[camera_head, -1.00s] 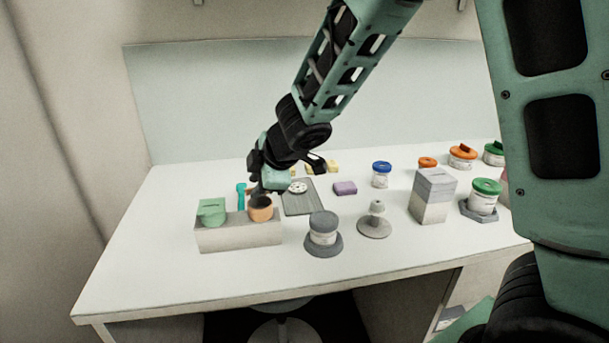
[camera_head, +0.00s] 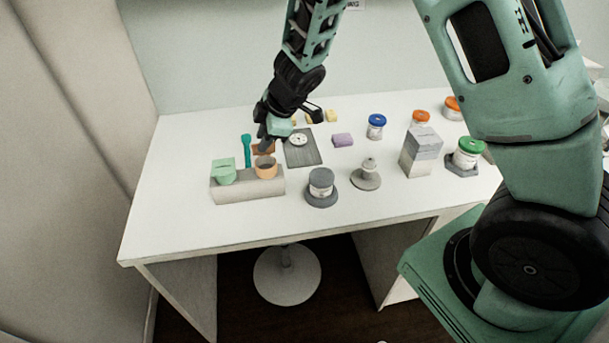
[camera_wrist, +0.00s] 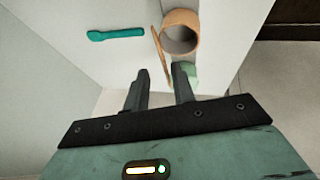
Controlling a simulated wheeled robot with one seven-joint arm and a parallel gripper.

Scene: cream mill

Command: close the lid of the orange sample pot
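The orange sample pot (camera_head: 266,170) stands in the right part of a pale block (camera_head: 247,188), its mouth open. Its orange lid (camera_head: 263,149) stands raised at the pot's far side, partly hidden by my gripper. In the wrist view the pot (camera_wrist: 181,17) shows its open mouth, and the lid (camera_wrist: 157,42) appears as a thin upright edge beside it. My gripper (camera_wrist: 161,78) is open, its two fingertips apart near the lid's edge. Whether either finger touches the lid cannot be told. In the head view my gripper (camera_head: 266,143) is just behind the pot.
A grey mat (camera_head: 302,155) with a white round piece is to the right. A grey jar (camera_head: 321,183), a stand (camera_head: 366,178) and a stacked box (camera_head: 421,153) are farther right.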

